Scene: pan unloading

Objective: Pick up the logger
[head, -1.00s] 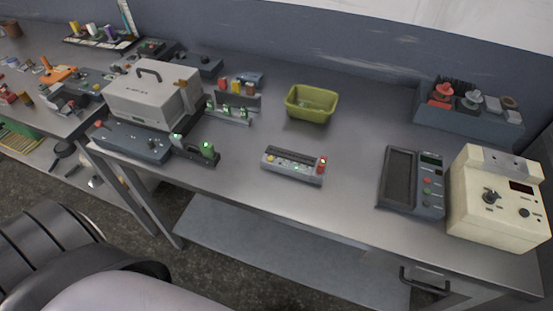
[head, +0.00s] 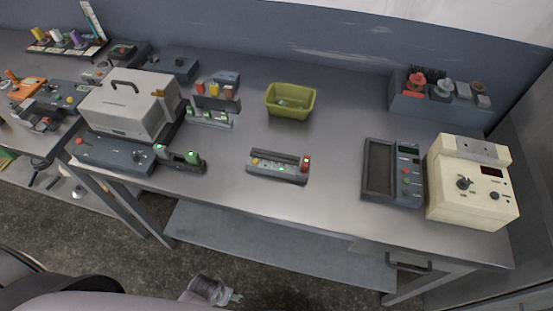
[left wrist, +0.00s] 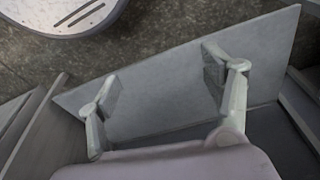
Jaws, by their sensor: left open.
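No label marks the logger, so I cannot tell for certain which device it is. A flat dark grey device (head: 393,172) with a recessed panel, small display and coloured buttons lies at the right of the bench. A smaller grey device (head: 278,166) with a red end block and several small buttons lies near the bench's middle front. My left gripper (left wrist: 162,85) is open and empty in the left wrist view, with a grey shelf panel behind its fingers. It is apart from both devices. My right gripper is not in view.
A cream box with knobs (head: 470,180) stands right of the flat device. A yellow-green bin (head: 291,101) and a grey organizer (head: 440,106) stand behind. A white case (head: 128,105) is at left. The bench (head: 335,150) is bare between the devices. A lower shelf (head: 270,245) lies beneath.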

